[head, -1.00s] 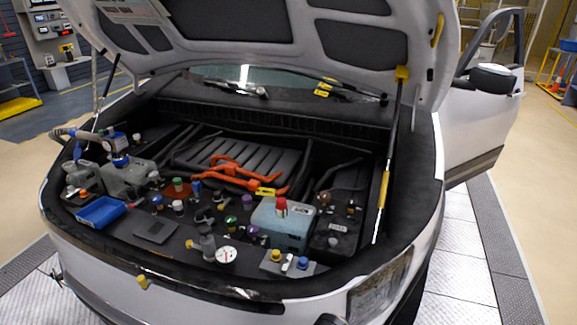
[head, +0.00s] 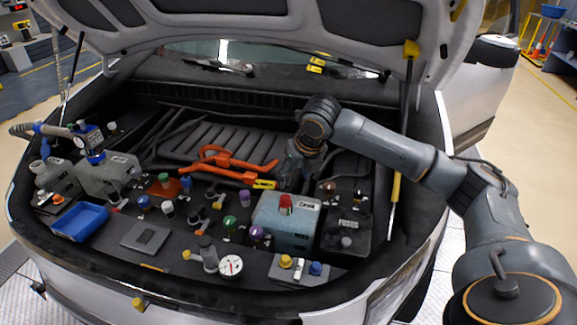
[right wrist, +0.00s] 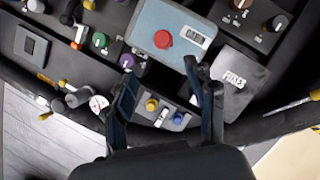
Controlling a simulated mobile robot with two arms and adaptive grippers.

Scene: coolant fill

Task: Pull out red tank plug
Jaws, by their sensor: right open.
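The red tank plug (head: 285,202) sits upright in the top of a pale blue tank (head: 278,228), right of centre in the engine bay. In the right wrist view the red plug (right wrist: 163,39) shows from above as a round cap on the tank (right wrist: 180,22), beyond the fingertips. My right gripper (head: 292,178) hangs above and behind the tank in the head view. In the right wrist view its two dark fingers (right wrist: 162,80) are spread with nothing between them. The plug is apart from both fingers. My left gripper is not in view.
A black fuse box (head: 345,235) stands right of the tank. A panel with yellow and blue caps (head: 300,270) lies in front.

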